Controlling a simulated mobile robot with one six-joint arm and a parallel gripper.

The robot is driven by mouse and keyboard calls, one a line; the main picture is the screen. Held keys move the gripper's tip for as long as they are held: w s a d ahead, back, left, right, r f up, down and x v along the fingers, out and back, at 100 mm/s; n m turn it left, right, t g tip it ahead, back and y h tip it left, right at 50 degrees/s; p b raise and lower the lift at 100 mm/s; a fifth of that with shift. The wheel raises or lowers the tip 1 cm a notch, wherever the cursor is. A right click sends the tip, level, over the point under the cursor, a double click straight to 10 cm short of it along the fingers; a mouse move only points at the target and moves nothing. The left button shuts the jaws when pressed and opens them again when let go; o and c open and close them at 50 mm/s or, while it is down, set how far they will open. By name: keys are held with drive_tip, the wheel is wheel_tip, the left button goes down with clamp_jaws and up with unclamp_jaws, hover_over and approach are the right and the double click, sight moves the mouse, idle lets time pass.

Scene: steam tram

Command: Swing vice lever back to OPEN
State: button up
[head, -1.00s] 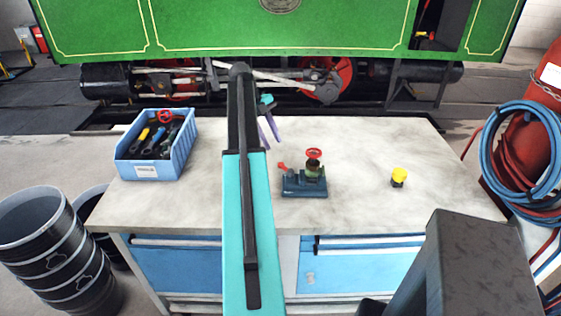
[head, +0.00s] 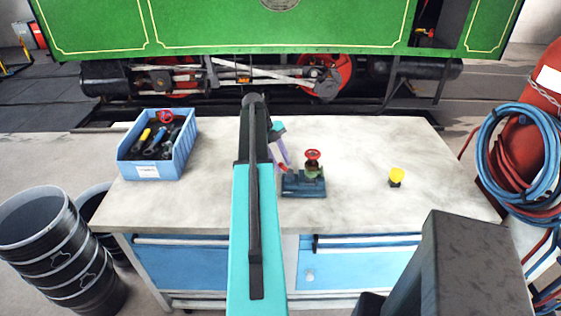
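The small blue vice (head: 304,188) stands on the middle of the workbench. A green valve body (head: 314,173) with a red handwheel (head: 312,156) sits upright in it. The vice's red lever (head: 284,168) shows at its left end, partly hidden by my gripper and arm. My gripper (head: 285,162), with purple fingers, is just above and behind the left end of the vice, close to the lever. I cannot tell whether it touches the lever. My arm hides part of the gripper, so its opening does not show clearly.
A blue bin (head: 158,165) of tools stands at the left of the workbench (head: 360,205). A small yellow-topped part (head: 396,177) stands to the right of the vice. The bench top between them is clear. Black buckets (head: 45,240) stand on the floor at left.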

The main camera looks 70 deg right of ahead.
clamp_jaws()
drive_tip(key=shift+a+f+n+b, duration=0.1)
drive_tip(key=shift+a+n+b, duration=0.05)
drive_tip(key=shift+n+b, duration=0.15)
drive_tip(key=shift+s+a+n+t+h+b, duration=0.5)
drive_tip(key=shift+a+n+t+h+b, duration=0.45)
drive_tip(key=shift+n, duration=2.1)
drive_tip(key=shift+s+a+n+t+h+b, duration=0.45)
drive_tip(key=shift+a+n+t+h+b, duration=0.5)
drive_tip(key=shift+n, duration=2.15)
drive_tip(key=shift+s+a+n+t+h+b, duration=0.6)
drive_tip(key=shift+a+n+b, duration=0.5)
drive_tip(key=shift+n, duration=1.95)
